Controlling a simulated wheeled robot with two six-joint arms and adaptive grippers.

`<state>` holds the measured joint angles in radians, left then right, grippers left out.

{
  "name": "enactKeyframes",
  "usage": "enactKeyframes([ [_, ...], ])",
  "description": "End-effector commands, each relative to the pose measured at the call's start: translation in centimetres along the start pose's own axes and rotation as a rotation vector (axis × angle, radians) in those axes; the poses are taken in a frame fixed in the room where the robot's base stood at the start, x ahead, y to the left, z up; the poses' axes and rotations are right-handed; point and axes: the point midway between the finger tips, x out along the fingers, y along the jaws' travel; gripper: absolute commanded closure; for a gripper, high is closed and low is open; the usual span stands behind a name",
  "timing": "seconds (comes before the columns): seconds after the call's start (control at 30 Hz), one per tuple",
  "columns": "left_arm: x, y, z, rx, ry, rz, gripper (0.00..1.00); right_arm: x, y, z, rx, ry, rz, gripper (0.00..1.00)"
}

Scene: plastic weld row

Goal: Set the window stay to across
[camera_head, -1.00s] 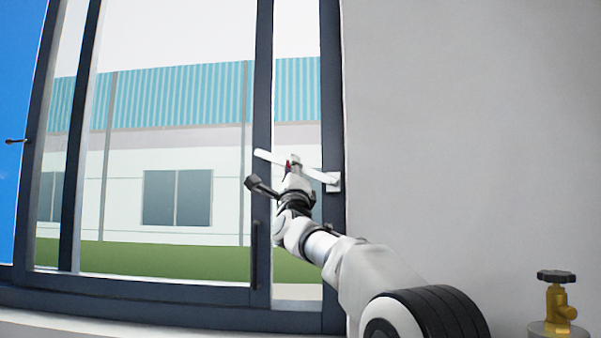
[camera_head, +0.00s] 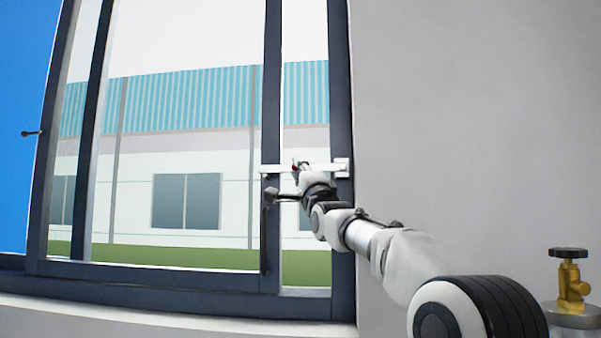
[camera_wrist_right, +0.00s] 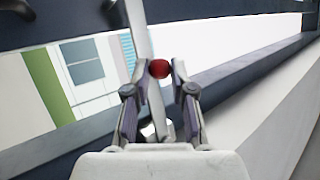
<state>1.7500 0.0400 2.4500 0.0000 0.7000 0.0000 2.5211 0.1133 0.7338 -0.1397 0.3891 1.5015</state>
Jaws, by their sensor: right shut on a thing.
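The window stay (camera_head: 276,169) is a white bar on a white bracket (camera_head: 343,168) on the right window frame. It lies about level across the gap, its left end over the dark upright of the sash (camera_head: 272,100). My right gripper (camera_head: 300,166) is at the bar, shut on its red knob (camera_head: 294,167). In the right wrist view, the red knob (camera_wrist_right: 159,69) sits between the fingertips, with the white bar (camera_wrist_right: 141,35) running past it. The fingers partly hide the bar in the head view. My left gripper is not in view.
A dark upright handle (camera_head: 265,240) is on the sash below the stay. The sill (camera_head: 150,315) runs along the bottom. A plain grey wall (camera_head: 470,120) is at right, with a brass valve (camera_head: 570,285) low in the corner. A blue panel (camera_head: 25,80) is at far left.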

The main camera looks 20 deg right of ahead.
Motion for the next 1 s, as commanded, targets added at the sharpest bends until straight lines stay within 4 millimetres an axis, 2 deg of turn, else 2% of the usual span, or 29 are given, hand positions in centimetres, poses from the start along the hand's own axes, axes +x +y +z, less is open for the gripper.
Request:
enactKeyframes([
  [0.03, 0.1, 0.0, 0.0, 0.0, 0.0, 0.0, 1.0, -0.1, 0.9, 0.4, -0.003, -0.006, 0.015, 1.0],
  [0.17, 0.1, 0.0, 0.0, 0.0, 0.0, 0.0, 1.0, -0.1, 1.1, 0.5, -0.002, -0.006, 0.017, 1.0],
  [0.2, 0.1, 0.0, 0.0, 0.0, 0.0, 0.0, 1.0, -0.1, 1.1, 0.5, -0.002, -0.006, 0.018, 0.66],
  [0.77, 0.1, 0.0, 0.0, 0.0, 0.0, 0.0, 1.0, -0.2, 0.5, 0.1, 0.0, -0.002, 0.009, 0.65],
  [0.87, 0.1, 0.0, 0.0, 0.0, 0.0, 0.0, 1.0, -0.8, 0.5, 0.1, 0.001, -0.002, 0.009, 0.65],
  [1.0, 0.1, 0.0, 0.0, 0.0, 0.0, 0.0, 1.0, -2.5, 0.5, 0.1, 0.002, -0.002, 0.011, 0.65],
])
